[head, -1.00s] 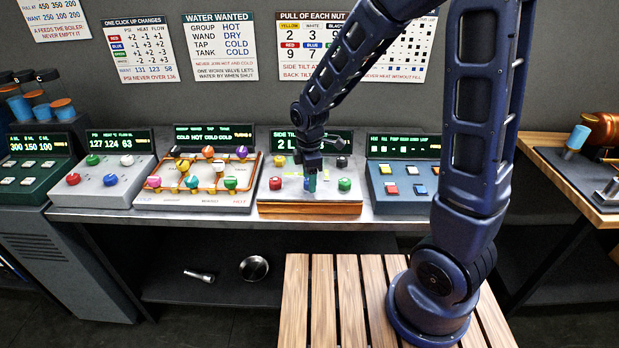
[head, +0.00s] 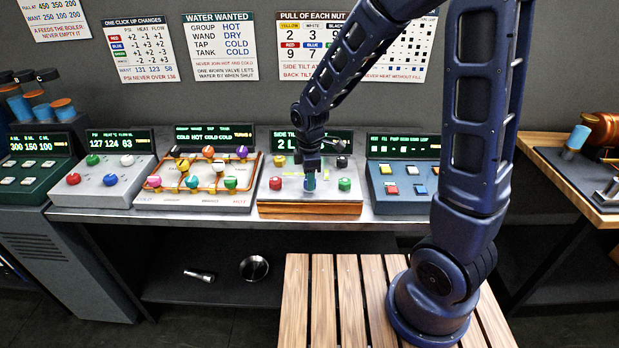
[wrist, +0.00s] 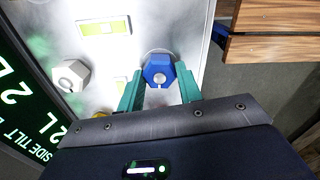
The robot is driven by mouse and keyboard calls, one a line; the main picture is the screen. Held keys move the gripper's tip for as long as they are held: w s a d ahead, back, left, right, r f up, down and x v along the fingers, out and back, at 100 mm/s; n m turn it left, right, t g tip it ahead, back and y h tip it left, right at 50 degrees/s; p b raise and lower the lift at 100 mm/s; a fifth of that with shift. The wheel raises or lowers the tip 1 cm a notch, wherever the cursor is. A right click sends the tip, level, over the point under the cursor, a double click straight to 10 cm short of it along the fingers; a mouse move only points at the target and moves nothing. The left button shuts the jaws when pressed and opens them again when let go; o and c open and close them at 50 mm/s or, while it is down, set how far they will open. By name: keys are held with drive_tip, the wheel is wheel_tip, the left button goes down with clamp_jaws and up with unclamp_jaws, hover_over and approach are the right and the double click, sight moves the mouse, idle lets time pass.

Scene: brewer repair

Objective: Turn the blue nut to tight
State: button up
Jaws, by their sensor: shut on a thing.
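The blue nut (wrist: 160,70) is a six-sided knob on the pale panel (wrist: 105,50). My gripper (wrist: 160,88) is shut on it, with one teal finger on each side. In the head view my gripper (head: 310,181) points down at the middle of the panel (head: 270,207) and hides most of the blue nut. The panel's green display (head: 334,142) is partly covered by my arm; it reads "SIDE TILT" and "2 L" in part.
Beside the gripper are a red nut (head: 276,183), a green nut (head: 344,184) and a black nut (head: 342,162). The white nut (wrist: 70,75) is close by in the wrist view. Other consoles flank the panel: a piped board (head: 200,200) left, a blue-grey box (head: 400,182) right.

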drive_tip(key=m, duration=0.8)
drive_tip(key=shift+m, duration=0.4)
drive_tip(key=m, duration=0.4)
drive_tip(key=shift+m, duration=2)
drive_tip(key=o, duration=1)
drive_tip(key=shift+r, duration=0.1)
